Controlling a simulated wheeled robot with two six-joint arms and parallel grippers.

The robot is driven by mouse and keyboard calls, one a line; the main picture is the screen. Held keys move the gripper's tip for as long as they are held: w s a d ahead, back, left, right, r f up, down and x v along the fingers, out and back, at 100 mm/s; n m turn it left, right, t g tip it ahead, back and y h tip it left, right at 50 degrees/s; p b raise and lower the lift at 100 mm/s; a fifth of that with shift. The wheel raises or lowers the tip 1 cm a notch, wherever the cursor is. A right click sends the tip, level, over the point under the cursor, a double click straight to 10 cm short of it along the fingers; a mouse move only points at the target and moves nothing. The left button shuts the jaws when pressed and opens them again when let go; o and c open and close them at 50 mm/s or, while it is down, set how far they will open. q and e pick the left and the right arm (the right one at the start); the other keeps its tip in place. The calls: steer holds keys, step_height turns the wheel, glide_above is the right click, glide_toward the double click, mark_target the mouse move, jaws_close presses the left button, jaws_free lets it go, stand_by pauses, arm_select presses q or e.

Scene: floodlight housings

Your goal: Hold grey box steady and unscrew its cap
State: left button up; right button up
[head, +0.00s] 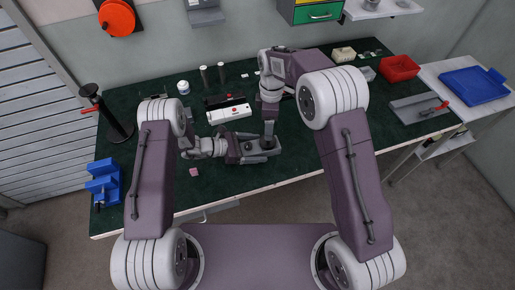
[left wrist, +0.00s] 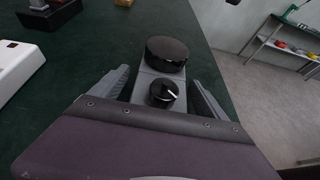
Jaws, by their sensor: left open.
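The grey box (left wrist: 150,70) lies on the green bench between my left gripper's two fingers in the left wrist view. A wide black round cap (left wrist: 167,52) sits on its far part, and a smaller black knob (left wrist: 163,94) with a white pointer mark sits nearer. My left gripper (left wrist: 165,88) is open, with one finger along each side of the box; contact is not clear. In the head view my left gripper (head: 262,149) reaches in low from the left and partly hides the box. My right gripper (head: 269,138) points down near the box's far side; its jaws are too small to judge.
A red bin (head: 399,68) and grey plate (head: 420,107) stand right. A blue fixture (head: 104,183) and dark stand (head: 110,115) are left. Bench right of the grippers is clear.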

arm_select(q)
steer(key=shift+d, duration=0.2)
jaws_close()
arm_select(e)
steer(key=m, duration=1.5)
steer(key=shift+m, duration=0.4)
steer(key=m, duration=1.2)
steer(key=shift+m, duration=0.3)
steer(key=m, duration=1.6)
steer(key=shift+m, duration=0.3)
step_height(320, 180, down, 8)
